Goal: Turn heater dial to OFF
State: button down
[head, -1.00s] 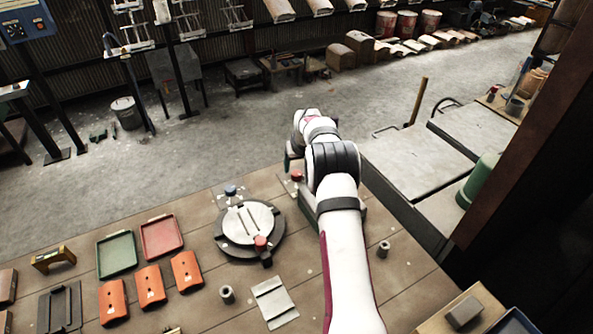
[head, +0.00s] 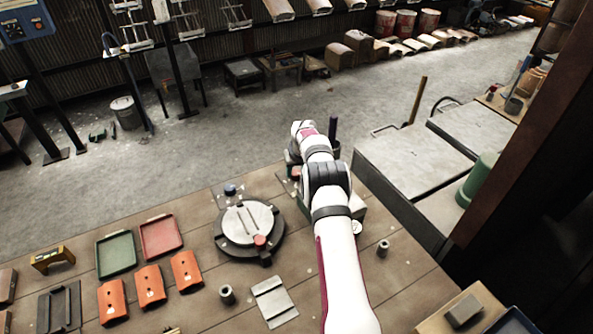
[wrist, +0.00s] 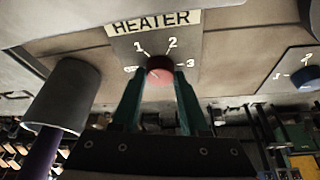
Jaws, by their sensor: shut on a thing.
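The heater dial (wrist: 160,70) is a red round knob on a grey plate below the HEATER label (wrist: 153,21) in the wrist view. The marks 1, 2 and 3 show around it; a mark at its left, near one fingertip, is partly hidden and hard to read. My gripper (wrist: 160,82) has its two green fingers on either side of the knob, shut on it. I cannot tell which mark the knob points to. In the head view the dial (head: 296,172) is a small red spot beside my wrist, and my fingers are mostly hidden there.
A grey cup with a dark handle (wrist: 66,95) stands close to the left of my gripper in the wrist view. A blue dial (wrist: 292,76) is to the right.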

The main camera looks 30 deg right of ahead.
dwell(0.3)
jog(key=shift+d+n+y, duration=0.1)
jog(key=shift+n+y, duration=0.45)
jog(key=shift+n, duration=0.9)
jog(key=shift+d+n+y, duration=0.1)
jog(key=shift+n+y, duration=0.45)
jog(key=shift+n, duration=0.9)
jog(key=shift+c, duration=2.1)
grip_release()
jog(key=v, duration=1.5)
jog(key=shift+d+r, duration=0.15)
jog(key=shift+r, duration=0.2)
